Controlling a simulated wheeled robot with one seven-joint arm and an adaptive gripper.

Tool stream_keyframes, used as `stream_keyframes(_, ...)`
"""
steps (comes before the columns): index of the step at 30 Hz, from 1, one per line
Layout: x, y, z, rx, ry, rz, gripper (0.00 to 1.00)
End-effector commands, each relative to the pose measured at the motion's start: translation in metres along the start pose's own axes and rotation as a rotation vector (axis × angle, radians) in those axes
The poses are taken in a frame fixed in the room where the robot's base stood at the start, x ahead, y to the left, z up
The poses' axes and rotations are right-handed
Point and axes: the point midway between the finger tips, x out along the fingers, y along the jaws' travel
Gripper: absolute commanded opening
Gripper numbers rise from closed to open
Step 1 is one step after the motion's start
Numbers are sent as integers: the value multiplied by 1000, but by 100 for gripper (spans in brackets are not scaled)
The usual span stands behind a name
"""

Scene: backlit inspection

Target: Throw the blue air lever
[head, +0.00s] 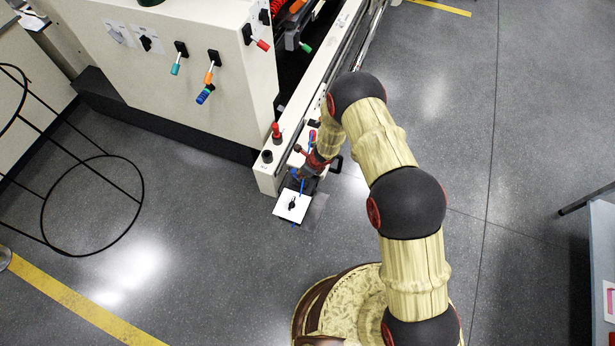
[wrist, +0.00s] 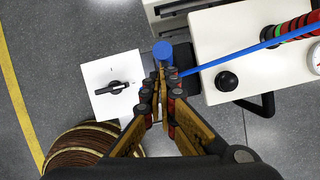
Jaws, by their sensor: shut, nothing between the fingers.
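A round blue knob (wrist: 162,50) shows just beyond my fingertips in the wrist view. It also shows as a small blue spot (head: 293,172) beside my gripper in the head view. My gripper (wrist: 163,82) is shut and empty, its tips close to the knob; I cannot tell whether they touch. In the head view my gripper (head: 305,176) is at the near end of the cream machine rail and partly hides this area. A thin blue rod (wrist: 235,55) runs from beside the fingertips to the upper right. The knob's shaft is not clearly seen.
A white plate with a black rotary switch (wrist: 98,76) lies left of my fingers. A black knob (wrist: 227,81) and a gauge (wrist: 315,58) are on the cream rail at right. A cabinet (head: 180,50) carries several coloured levers. A black wire frame (head: 95,205) stands left.

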Motion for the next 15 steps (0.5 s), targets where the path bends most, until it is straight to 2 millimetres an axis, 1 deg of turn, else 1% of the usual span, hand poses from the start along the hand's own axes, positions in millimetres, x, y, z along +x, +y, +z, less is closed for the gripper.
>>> stream_keyframes(6, 5, 4, 15, -3, 0, 0, 0)
stream_keyframes(15, 10, 6, 24, -1, 1, 0, 0)
